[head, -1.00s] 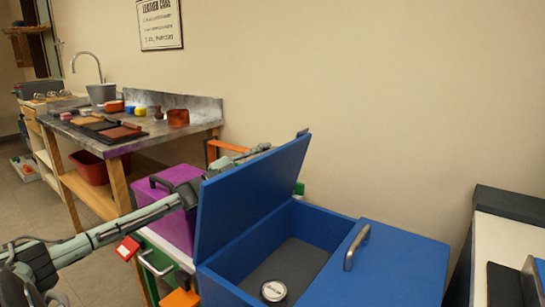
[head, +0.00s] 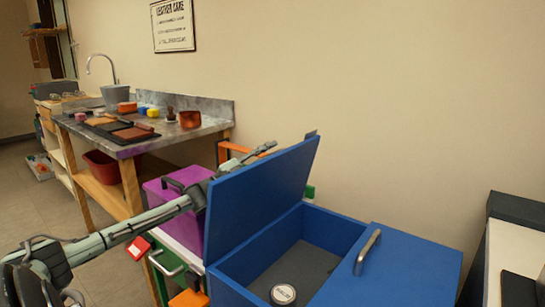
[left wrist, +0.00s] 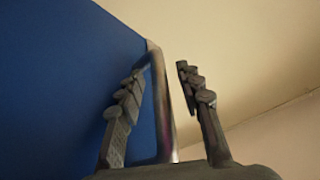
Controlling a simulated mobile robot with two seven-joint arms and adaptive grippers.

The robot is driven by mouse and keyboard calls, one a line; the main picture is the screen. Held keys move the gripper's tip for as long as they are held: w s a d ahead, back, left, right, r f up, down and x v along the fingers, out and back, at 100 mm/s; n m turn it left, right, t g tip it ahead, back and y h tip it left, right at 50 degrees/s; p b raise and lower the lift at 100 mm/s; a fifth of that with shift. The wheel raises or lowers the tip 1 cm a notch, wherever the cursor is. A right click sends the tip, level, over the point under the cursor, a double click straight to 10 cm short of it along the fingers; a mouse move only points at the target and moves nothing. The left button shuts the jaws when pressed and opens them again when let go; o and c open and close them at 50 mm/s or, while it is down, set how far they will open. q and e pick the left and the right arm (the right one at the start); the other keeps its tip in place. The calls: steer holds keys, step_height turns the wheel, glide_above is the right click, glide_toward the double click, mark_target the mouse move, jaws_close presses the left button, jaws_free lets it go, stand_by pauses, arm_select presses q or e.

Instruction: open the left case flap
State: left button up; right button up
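The blue case (head: 384,278) stands at the lower middle of the head view. Its left flap (head: 262,196) stands raised and steeply tilted, showing the left compartment. The right flap is shut, with a metal handle (head: 367,251) on top. Firm contact cannot be told. My right gripper is not in view.
A round tin (head: 283,294) lies in the open compartment. A purple box (head: 166,192) stands left of the case, behind my left arm. A workbench (head: 207,128) with tools and a red tub (head: 103,167) is farther left. A white-topped counter (head: 512,248) is at right.

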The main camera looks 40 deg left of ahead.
arm_select(q)
steer(key=shift+s+a+f, duration=0.1)
steer(key=shift+s+f, duration=0.2)
steer(key=shift+s, duration=0.25)
steer(key=v, duration=1.1)
steer(key=shift+r, duration=0.2)
